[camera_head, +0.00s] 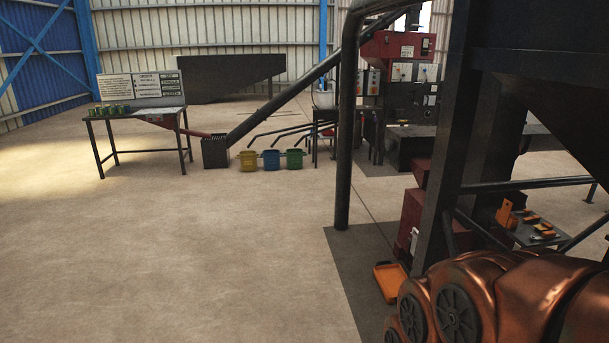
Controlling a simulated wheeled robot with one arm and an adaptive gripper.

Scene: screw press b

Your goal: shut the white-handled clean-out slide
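I cannot make out the white-handled clean-out slide for certain. A small pale piece (414,237) shows low on a dark red housing (411,213) at the right, behind a black post. It is too small to tell whether it is a handle. My gripper is out of view. Only copper-coloured links of my arm show at the lower right, and they cover part of the machine's foot.
A black frame (447,150) and a bent pipe (345,130) stand at the right. An orange tray (391,284) lies by the housing. A table (135,114), a dark box (215,153) and yellow (248,161), blue (271,160) and green (294,159) buckets stand farther back. The left floor is clear.

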